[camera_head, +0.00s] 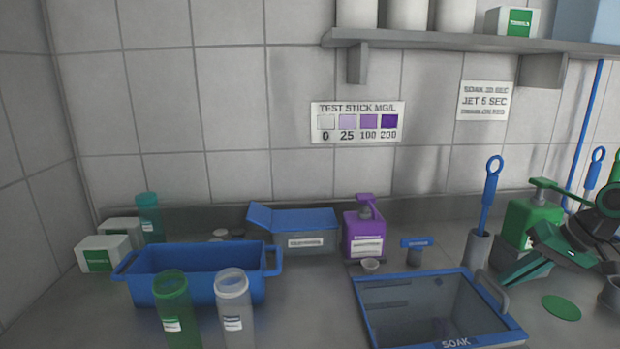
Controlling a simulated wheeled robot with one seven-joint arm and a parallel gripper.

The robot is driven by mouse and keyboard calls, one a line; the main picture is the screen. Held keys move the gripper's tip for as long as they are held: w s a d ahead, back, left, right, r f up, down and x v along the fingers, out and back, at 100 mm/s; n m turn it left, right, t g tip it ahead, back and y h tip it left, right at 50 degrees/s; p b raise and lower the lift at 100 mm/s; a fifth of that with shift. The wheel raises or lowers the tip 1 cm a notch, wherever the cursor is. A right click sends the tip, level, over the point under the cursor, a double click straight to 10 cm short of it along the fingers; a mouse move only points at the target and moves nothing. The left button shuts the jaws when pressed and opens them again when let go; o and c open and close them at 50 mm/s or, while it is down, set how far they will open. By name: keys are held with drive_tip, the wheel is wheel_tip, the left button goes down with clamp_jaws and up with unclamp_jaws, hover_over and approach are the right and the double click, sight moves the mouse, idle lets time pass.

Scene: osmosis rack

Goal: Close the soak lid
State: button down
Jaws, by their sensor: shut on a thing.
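The soak lid (403,309) is a see-through grey panel in a blue frame marked SOAK, at the lower right. It appears to lie roughly flat; its front edge is cut off by the picture. A grey curved handle (493,291) rises at its right side. My gripper (503,279), with green fingers, reaches in from the right, its tips at this handle. It appears shut on the handle, but the contact is small and partly hidden.
A green bottle (525,220) and a grey holder (477,246) with a blue brush (490,190) stand close behind my gripper. A purple pump bottle (363,235), a blue-lidded box (305,241) and a blue tub (196,285) stand left. A green disc (561,308) lies right.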

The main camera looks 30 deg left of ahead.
drive_tip(key=shift+s+a+f, duration=0.25)
drive_tip(key=shift+s+f, duration=0.05)
drive_tip(key=shift+f, duration=0.3)
drive_tip(key=shift+w+d+r, duration=0.15)
drive_tip(key=shift+d+r, duration=0.25)
drive_tip(key=shift+r, duration=0.1)
drive_tip(key=w+v, duration=0.1)
drive_tip(key=v, duration=0.9)
drive_tip(key=s+d+m+t+h, duration=0.1)
drive_tip(key=s+d+m+h, duration=0.25)
drive_tip(key=s+d, duration=0.7)
drive_tip(key=s+d+f+m+h, duration=0.1)
drive_tip(key=s+d, duration=0.4)
drive_tip(key=s, duration=0.5)
drive_tip(key=s+d+f+m+g, duration=0.1)
drive_tip(key=s+d+f+m, duration=0.2)
drive_tip(key=s, duration=0.7)
drive_tip(key=s+d+f+m+g+h, duration=0.1)
drive_tip(key=s+d+f+m, duration=0.2)
drive_tip(key=s+d+f, duration=0.2)
drive_tip(key=s+d, duration=0.3)
drive_tip(key=s, duration=0.2)
drive_tip(key=shift+s+d+h, duration=0.25)
drive_tip(key=shift+h, duration=0.1)
